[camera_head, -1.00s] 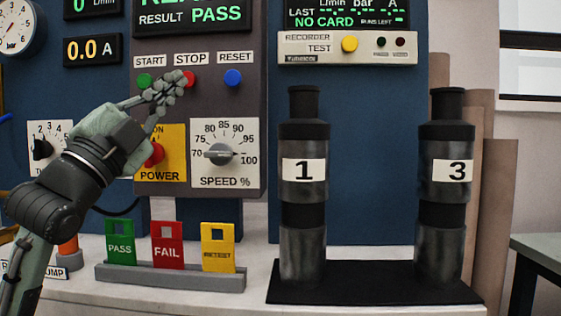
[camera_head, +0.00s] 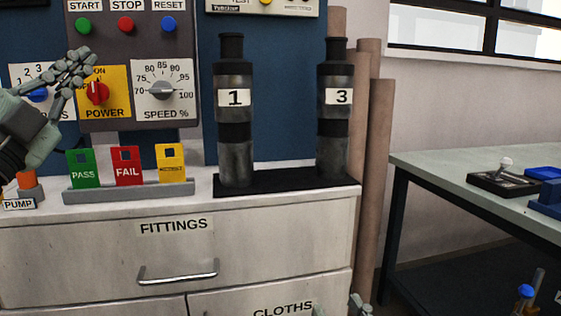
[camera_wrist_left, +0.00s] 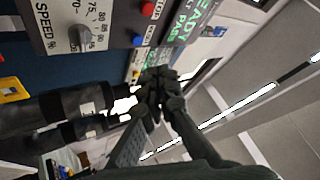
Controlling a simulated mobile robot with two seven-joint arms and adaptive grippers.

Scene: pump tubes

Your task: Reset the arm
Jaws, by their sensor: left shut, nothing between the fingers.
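My left gripper (camera_head: 82,62) is at the left of the head view, shut and empty, in front of the panel between the START button (camera_head: 83,26) and the red POWER knob (camera_head: 97,93). I cannot tell whether it touches the panel. In the left wrist view its closed fingertips (camera_wrist_left: 160,78) show with nothing between them. Two pale fingertips of my right gripper (camera_head: 339,307) show at the bottom edge of the head view, apart, in front of the cabinet. The rest of it is out of view.
Black tubes marked 1 (camera_head: 235,150) and 3 (camera_head: 336,75) stand upright on a black base (camera_head: 285,184). PASS, FAIL and yellow tags stand in a grey rack (camera_head: 130,192). A drawer handle (camera_head: 178,275) sticks out below. A side table (camera_head: 440,180) stands at the right.

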